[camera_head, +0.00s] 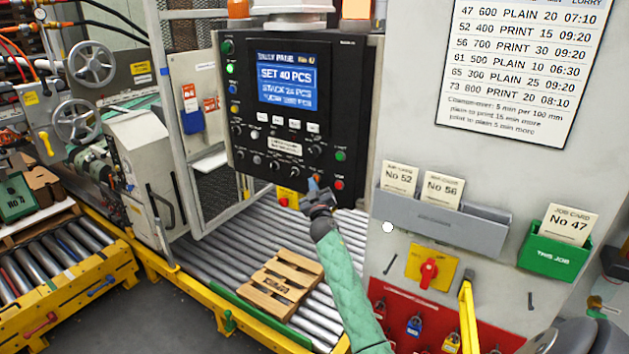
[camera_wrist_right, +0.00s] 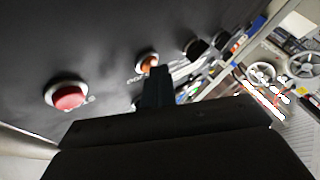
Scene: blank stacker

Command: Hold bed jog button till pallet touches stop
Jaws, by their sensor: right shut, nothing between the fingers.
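The black control panel (camera_head: 300,110) has a lit blue screen and rows of buttons. My right gripper (camera_head: 314,188) is shut and empty, its tip at the panel's lower edge. In the right wrist view the gripper (camera_wrist_right: 158,80) points at an orange button (camera_wrist_right: 148,61); I cannot tell whether it touches or presses it. A red button (camera_wrist_right: 68,96) is beside it. The wooden pallet (camera_head: 281,284) lies on the roller bed (camera_head: 215,262), with bare rollers around it. I cannot make out the stop. Which button is the bed jog is not readable. My left gripper is not in view.
A grey card rack (camera_head: 440,220) and a green card holder (camera_head: 553,255) are on the wall at right. A yellow plate with a red switch (camera_head: 430,268) and a red lockout board (camera_head: 390,300) are below. A yellow-framed conveyor (camera_head: 60,285) stands at left.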

